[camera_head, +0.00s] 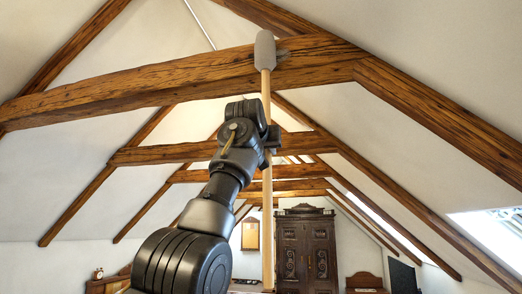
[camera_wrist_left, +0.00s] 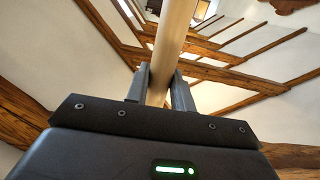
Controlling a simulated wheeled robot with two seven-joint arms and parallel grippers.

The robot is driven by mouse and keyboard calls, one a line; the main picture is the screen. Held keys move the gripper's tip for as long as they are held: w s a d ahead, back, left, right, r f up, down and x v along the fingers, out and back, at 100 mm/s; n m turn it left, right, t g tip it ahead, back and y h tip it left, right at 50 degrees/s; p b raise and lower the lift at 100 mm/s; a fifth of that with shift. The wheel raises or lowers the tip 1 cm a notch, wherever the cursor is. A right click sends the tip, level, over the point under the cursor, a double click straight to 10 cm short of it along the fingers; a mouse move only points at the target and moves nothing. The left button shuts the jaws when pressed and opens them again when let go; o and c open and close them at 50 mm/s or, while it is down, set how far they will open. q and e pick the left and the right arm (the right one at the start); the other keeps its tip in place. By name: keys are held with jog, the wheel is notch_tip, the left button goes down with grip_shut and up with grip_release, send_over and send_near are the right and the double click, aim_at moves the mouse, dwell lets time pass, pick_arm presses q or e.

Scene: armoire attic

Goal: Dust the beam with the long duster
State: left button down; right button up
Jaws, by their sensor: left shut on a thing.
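The long duster has a pale wooden pole (camera_head: 267,190) and a grey head (camera_head: 265,50). It stands upright in the head view. The nearest beam (camera_head: 180,78) is brown wood and crosses the upper part of the view. The duster head overlaps this beam in the picture; I cannot tell for sure whether it touches. A small grey patch (camera_head: 283,55) shows on the beam just right of the head. My left gripper (camera_head: 270,137) is shut on the pole, below the beam. In the left wrist view the pole (camera_wrist_left: 172,45) runs between both fingers (camera_wrist_left: 160,88). My right gripper is not in view.
More beams (camera_head: 190,152) cross farther back, and sloping rafters (camera_head: 440,115) run down both sides. A dark carved armoire (camera_head: 307,250) stands at the far end. A bright skylight (camera_head: 490,232) is at the right. The space around the raised arm looks open.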

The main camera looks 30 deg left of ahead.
pick_arm(q)
jog(key=shift+w+d, duration=0.9)
jog(key=shift+d, duration=2.35)
jog(key=s+a+b, duration=0.1)
jog(key=s+a, duration=0.1)
jog(key=a, duration=0.5)
jog(key=shift+a, duration=0.4)
jog(key=shift+s+a, duration=0.25)
jog(key=shift+a, duration=0.7)
jog(key=shift+s+a, duration=0.2)
jog(key=shift+a, duration=0.7)
